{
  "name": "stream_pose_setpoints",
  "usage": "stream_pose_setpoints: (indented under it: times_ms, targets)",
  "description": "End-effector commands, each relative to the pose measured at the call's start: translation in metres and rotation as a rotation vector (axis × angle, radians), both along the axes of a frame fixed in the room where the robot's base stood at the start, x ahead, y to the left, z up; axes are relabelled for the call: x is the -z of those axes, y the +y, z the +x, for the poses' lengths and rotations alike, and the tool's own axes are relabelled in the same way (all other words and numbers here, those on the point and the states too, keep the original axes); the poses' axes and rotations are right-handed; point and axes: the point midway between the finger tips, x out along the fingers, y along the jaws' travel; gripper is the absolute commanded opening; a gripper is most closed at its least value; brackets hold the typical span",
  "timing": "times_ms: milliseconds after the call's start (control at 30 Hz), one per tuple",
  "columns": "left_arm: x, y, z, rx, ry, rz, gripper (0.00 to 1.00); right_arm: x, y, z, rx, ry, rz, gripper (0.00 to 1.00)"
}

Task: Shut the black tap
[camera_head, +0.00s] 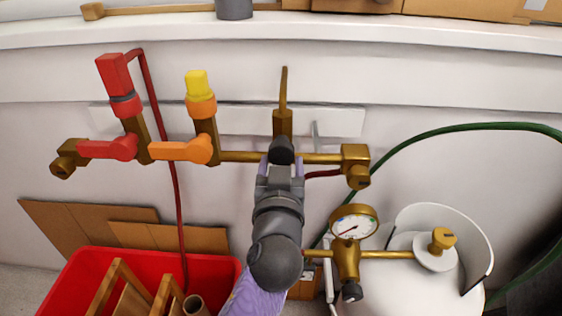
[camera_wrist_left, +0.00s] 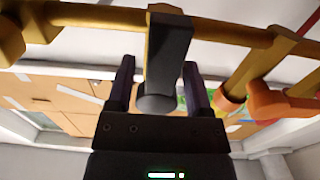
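The black tap (camera_head: 282,148) sits on the brass pipe (camera_head: 240,157), right of the orange tap. Its lever points out toward me, and my gripper partly hides it in the head view. In the left wrist view the black lever (camera_wrist_left: 168,55) stands between the two fingers. My left gripper (camera_head: 282,168) is at the lever with its fingers apart, one on each side. In the left wrist view (camera_wrist_left: 163,88) a gap shows on the left of the lever; the right finger is close, and I cannot tell whether it touches. My right gripper is not in view.
The orange tap (camera_head: 183,150) and red tap (camera_head: 110,149) have levers pointing left along the pipe. A pressure gauge (camera_head: 353,222) on a white cylinder stands lower right. A red crate (camera_head: 212,266) with wooden pieces is lower left. A green hose (camera_head: 440,130) curves at right.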

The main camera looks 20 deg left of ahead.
Motion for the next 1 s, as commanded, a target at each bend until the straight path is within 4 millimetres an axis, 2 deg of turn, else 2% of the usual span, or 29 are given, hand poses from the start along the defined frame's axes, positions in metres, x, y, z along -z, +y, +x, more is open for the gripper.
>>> stream_pose_setpoints:
  times_ms: [33, 200, 300, 1000]
  targets:
    - [0.0001, 0.0000, 0.0000, 0.000, 0.000, 0.000, 0.53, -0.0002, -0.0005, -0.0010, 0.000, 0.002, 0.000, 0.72]
    - [0.0002, 0.0001, 0.0001, 0.000, 0.000, 0.000, 0.17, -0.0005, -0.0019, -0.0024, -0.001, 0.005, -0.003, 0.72]
    - [0.0002, 0.0001, 0.0001, 0.000, 0.000, 0.000, 0.00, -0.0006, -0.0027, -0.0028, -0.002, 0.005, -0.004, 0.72]
    - [0.0005, 0.0000, 0.0001, 0.001, 0.001, 0.000, 0.00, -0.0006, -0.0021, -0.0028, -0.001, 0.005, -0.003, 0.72]
